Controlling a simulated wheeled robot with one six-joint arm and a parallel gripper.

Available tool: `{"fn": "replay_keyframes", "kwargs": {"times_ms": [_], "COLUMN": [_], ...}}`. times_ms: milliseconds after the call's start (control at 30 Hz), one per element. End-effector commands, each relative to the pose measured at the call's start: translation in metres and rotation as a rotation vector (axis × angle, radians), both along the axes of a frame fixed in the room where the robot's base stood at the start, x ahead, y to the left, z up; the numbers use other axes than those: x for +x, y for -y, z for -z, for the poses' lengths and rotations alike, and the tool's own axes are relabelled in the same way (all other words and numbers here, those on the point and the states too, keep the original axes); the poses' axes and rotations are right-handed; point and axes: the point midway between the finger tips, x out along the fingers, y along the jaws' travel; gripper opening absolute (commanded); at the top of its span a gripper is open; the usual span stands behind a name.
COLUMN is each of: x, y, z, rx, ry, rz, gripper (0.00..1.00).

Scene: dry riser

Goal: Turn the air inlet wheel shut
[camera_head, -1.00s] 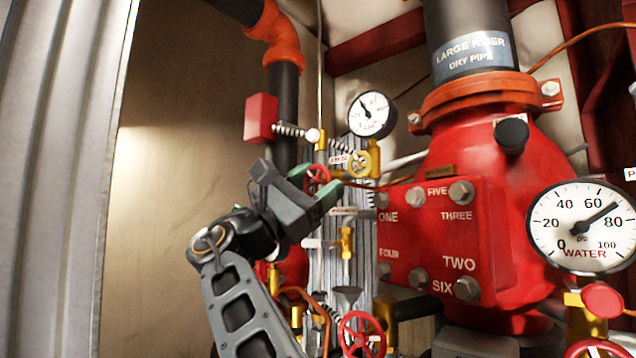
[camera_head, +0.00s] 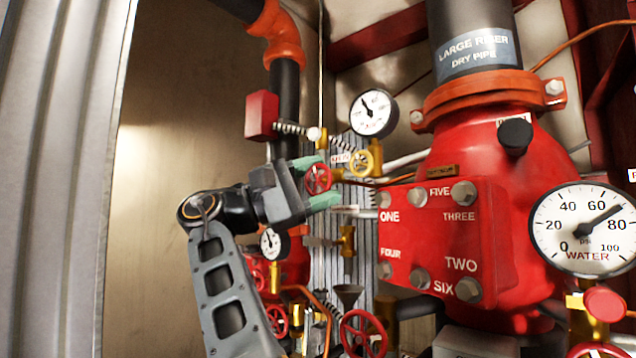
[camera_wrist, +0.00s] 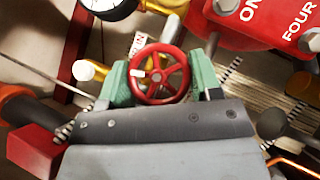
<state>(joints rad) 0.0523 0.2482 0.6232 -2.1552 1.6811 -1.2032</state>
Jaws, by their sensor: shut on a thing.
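A small red spoked handwheel (camera_head: 318,179) sits on the brass pipework left of the big red valve body. My gripper (camera_head: 322,182) reaches it from the left, with its green fingertips above and below the wheel. In the wrist view the red wheel (camera_wrist: 158,75) lies between the two green fingers (camera_wrist: 160,82), one at each side of its rim. The gripper is shut on the wheel. A white mark shows on the wheel's left part in the wrist view. A tag beside the wheel is too small to read surely.
A red box (camera_head: 262,116) is above left. The red valve body (camera_head: 470,220) stands right. Another red handwheel (camera_head: 363,334) is below. The left wall side is clear.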

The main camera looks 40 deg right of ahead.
Motion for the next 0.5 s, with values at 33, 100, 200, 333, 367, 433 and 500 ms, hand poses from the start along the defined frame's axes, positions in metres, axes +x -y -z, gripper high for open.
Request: {"fn": "replay_keyframes", "kwargs": {"times_ms": [33,100,200,333,367,433,500], "x": [0.0003,0.0003,0.0002,0.0002,0.0002,0.0002,0.0000], "y": [0.0000,0.0000,0.0000,0.0000,0.0000,0.0000,0.0001], "z": [0.0005,0.0005,0.0004,0.0004,0.0004,0.0004,0.0004], "rx": [0.001,0.001,0.001,0.001,0.001,0.001,0.000], "ry": [0.003,0.004,0.004,0.004,0.004,0.004,0.004], "rz": [-0.001,-0.001,-0.001,-0.001,-0.001,-0.001,0.000], "gripper": [0.35,0.35,0.35,0.35,0.35,0.63,0.70]}}
